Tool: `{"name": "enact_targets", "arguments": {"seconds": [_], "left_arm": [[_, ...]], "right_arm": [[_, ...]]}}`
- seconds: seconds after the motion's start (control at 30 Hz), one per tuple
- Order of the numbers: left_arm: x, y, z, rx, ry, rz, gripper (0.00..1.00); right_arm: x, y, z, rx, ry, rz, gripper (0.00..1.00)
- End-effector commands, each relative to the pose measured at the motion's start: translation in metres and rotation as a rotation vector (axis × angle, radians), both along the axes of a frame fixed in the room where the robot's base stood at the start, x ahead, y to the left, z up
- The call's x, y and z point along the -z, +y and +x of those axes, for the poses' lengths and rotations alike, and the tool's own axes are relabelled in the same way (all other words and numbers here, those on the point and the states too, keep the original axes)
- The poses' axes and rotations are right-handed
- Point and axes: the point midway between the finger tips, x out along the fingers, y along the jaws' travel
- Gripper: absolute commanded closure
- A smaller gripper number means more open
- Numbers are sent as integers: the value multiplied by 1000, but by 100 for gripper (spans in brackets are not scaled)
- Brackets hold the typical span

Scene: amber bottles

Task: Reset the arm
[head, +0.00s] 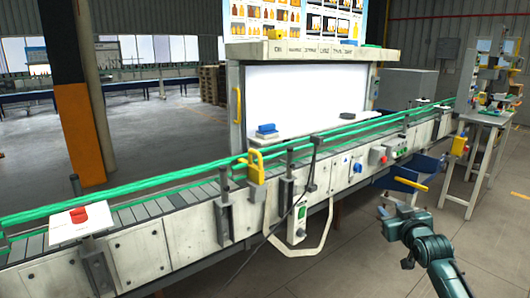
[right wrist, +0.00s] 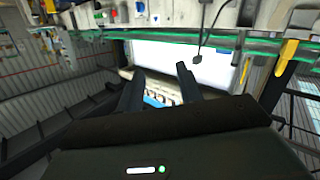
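My right arm (head: 432,250) comes in at the bottom right of the head view, in front of the conveyor. My right gripper (head: 388,210) is at its far end, apart from the conveyor and over the floor. In the right wrist view its two dark fingers (right wrist: 160,88) stand apart with nothing visible between them except the background, so it is open and empty. My left arm and gripper are not in view. I see no loose amber bottle; small bottle pictures show only on the poster (head: 290,20).
A long conveyor (head: 150,255) with green rails (head: 180,185) crosses from lower left to upper right. Blue bins (head: 405,180) hang close behind my right gripper. A yellow handle (head: 410,184) is near it. A table (head: 482,118) stands at right. Floor (head: 350,265) between is clear.

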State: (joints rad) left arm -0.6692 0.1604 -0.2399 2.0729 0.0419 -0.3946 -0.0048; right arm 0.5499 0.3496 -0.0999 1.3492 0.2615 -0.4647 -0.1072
Motion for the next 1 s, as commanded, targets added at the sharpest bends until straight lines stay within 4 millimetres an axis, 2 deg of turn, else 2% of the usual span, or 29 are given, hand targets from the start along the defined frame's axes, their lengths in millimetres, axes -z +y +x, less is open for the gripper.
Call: {"name": "enact_targets", "arguments": {"seconds": [0.17, 0.2, 0.37, 0.47, 0.57, 0.67, 0.73, 0.8, 0.9, 1.0], "left_arm": [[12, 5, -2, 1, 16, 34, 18], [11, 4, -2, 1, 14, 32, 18], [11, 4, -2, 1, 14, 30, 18], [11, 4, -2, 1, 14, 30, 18], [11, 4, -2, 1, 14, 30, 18], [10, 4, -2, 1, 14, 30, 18], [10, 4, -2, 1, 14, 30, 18], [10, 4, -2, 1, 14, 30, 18], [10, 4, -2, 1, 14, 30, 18], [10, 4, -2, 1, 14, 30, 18]], "right_arm": [[-19, -17, 1, 75, -90, -143, 64], [6, -5, -9, 52, -56, -132, 64], [64, 28, -45, -7, 15, -119, 64], [103, 50, -76, -46, 68, -104, 64], [145, 77, -117, -92, 131, -79, 64], [185, 108, -172, -139, 203, -40, 64], [209, 129, -215, -170, 257, -5, 64], [226, 148, -259, -194, 309, 34, 64], [241, 171, -315, -219, 374, 88, 64], [245, 185, -357, -230, 423, 132, 64]]}}
